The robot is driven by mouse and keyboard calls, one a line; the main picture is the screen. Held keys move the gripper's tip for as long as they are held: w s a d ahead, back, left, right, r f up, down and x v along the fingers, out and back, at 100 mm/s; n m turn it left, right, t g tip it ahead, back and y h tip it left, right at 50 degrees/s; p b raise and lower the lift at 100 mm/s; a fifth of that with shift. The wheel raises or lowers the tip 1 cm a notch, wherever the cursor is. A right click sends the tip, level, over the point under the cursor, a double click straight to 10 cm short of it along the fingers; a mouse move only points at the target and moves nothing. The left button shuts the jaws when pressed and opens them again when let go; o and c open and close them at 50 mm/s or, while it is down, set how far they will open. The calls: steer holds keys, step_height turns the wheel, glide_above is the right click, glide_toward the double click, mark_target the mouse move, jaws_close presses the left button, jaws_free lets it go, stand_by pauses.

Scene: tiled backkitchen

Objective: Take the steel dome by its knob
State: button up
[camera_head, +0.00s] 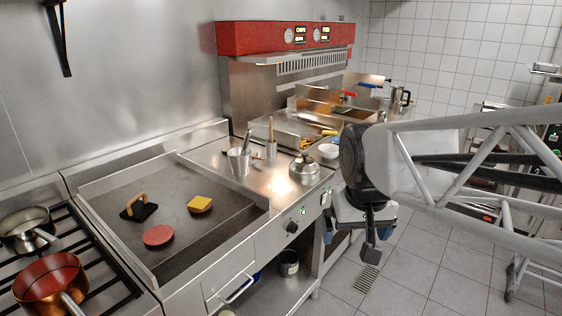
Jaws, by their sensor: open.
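The steel dome (304,170) is small and shiny, with a knob (304,154) on top. It sits on the steel counter right of the griddle, near the counter's right end. My gripper (373,248) is open and empty. It points down in the right half of the view, out past the counter's front edge, to the right of the dome and lower in the picture. The dome and its knob are in plain sight, with a clear gap between them and my gripper.
A white bowl (328,151) stands right behind the dome. A steel container with utensils (239,162) and a narrow holder (270,149) stand to its left. The griddle (110,190) holds a press (138,208), a red patty (158,235) and a cheese-topped patty (200,204). Floor lies open below my gripper.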

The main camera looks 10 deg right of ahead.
steer(key=w+r+m, duration=0.1)
steer(key=w+r, duration=0.1)
steer(key=w, duration=0.8)
steer(key=w+r, duration=0.3)
steer(key=w, duration=0.6)
steer(key=m+h, duration=0.1)
steer(key=m, duration=0.2)
glide_above(305, 153)
steer(key=s, duration=0.2)
steer(key=f, duration=1.1)
steer(key=a+f, duration=0.1)
steer(key=f, duration=0.4)
steer(key=shift+s+f, duration=0.1)
steer(key=shift+f, duration=0.15)
steer(key=shift+f, duration=0.1)
steer(key=shift+x, duration=1.2)
steer(key=shift+d+f, duration=0.1)
